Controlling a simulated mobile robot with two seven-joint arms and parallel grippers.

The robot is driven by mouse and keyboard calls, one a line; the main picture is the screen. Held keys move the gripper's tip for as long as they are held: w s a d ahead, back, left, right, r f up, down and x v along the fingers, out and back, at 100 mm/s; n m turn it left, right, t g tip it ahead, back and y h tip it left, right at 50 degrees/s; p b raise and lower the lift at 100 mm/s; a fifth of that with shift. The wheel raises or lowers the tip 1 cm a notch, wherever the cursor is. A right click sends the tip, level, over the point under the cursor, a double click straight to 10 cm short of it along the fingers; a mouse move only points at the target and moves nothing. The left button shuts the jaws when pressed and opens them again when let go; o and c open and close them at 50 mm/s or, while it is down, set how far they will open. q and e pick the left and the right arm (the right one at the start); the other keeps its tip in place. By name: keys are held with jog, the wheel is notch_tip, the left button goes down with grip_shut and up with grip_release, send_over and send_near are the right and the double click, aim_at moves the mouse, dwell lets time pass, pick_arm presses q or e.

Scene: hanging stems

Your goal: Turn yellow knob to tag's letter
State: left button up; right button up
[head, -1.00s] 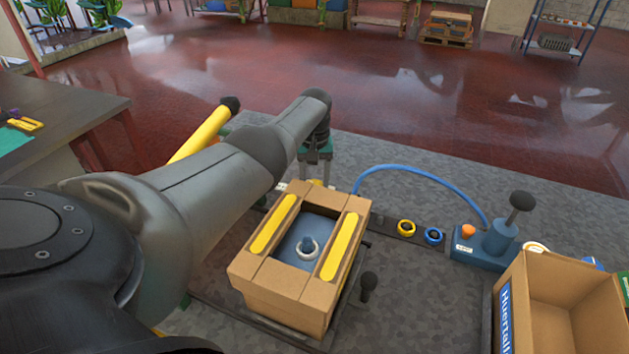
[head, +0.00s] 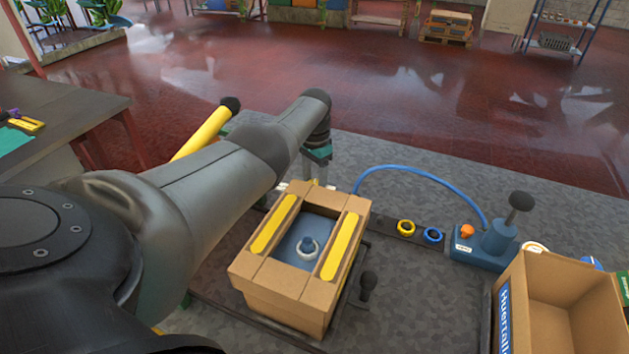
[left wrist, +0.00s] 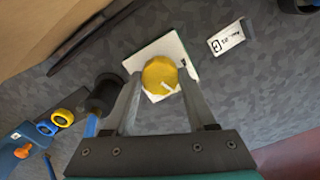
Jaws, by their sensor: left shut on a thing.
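The yellow knob (left wrist: 158,72) is on a white plate (left wrist: 176,48) in the left wrist view. A short white mark shows on its face, toward the lower right. My left gripper (left wrist: 160,80) is shut on the knob, one finger on each side. A white tag (left wrist: 227,38) lies on the grey mat right of the plate; its large letter looks like a G, turned on its side. In the head view my left gripper (head: 318,170) is behind the cardboard box, which hides most of the knob. My right gripper is not in view.
The cardboard box (head: 255,283) with yellow strips stands in front of the gripper. A yellow ring (head: 406,227), a blue ring (head: 433,235) and a blue device with a black-knobbed lever (head: 500,240) are to the right. An open carton (head: 570,325) stands at the front right.

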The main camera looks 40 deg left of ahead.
pick_arm(q)
jog(key=m, duration=0.4)
jog(key=shift+m, duration=2.3)
jog(key=o, duration=1.4)
jog(key=shift+c, duration=0.2)
jog(key=shift+r, duration=0.15)
